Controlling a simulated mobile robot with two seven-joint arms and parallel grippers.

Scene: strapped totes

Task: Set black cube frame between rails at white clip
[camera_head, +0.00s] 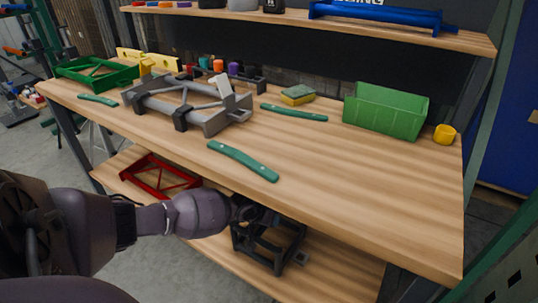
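The black cube frame (268,249) is at the lower shelf, below the bench's front edge. My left arm reaches in from the left, and its dark gripper (247,212) is at the frame's upper left side. The fingers blend into the black frame, so I cannot tell whether they are shut on it. The grey rail fixture (165,115) stands on the benchtop at the left, with dark blocks on its rails. My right gripper is not in view.
Green strips lie on the benchtop, one (243,160) near its front edge. A green bin (385,110), yellow cup (445,134) and sponge (298,95) stand toward the back. A red frame (160,176) is on the lower shelf. The benchtop's right front is clear.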

